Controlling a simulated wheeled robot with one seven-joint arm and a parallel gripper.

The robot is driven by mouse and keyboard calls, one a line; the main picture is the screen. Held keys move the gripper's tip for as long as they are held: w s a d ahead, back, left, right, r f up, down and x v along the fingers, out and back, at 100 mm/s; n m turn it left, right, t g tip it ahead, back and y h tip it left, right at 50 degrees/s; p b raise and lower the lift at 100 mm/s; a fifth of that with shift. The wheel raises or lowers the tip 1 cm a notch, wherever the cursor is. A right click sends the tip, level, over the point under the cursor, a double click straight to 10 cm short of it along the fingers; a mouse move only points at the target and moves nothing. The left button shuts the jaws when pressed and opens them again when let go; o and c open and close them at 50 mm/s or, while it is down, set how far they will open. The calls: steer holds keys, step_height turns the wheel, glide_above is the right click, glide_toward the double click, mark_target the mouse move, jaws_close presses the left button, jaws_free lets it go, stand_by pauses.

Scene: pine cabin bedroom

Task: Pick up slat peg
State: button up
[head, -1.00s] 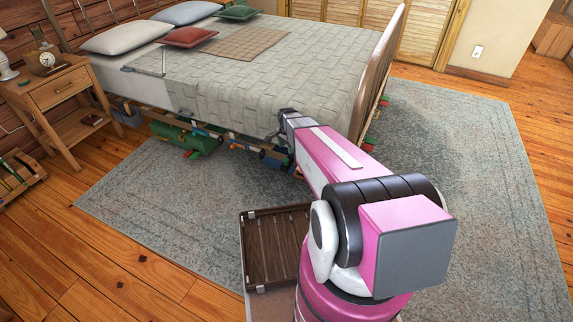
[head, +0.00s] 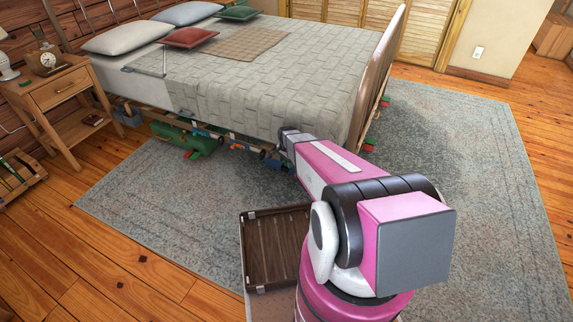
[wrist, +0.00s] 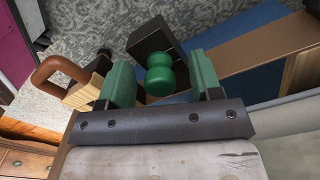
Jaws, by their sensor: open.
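A green, rounded, knob-like peg, which looks like the slat peg (wrist: 160,82), shows in the wrist view against a dark block (wrist: 152,40). My gripper (wrist: 162,88) is open, with one green finger on each side of the peg. A gap shows on both sides, so the fingers do not appear closed on it. In the head view my gripper (head: 283,138) is at the lower side of the bed, near the foot end. The peg cannot be made out there.
The bed (head: 265,80) has several items along its lower side, including a green case-like object (head: 175,138). In the wrist view a brown curved handle (wrist: 58,68) and a light wooden piece (wrist: 82,92) lie left of the fingers. A brown slatted tray (head: 275,250) is near my base.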

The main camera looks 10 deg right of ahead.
steer(key=c, duration=1)
steer(key=shift+r, duration=0.2)
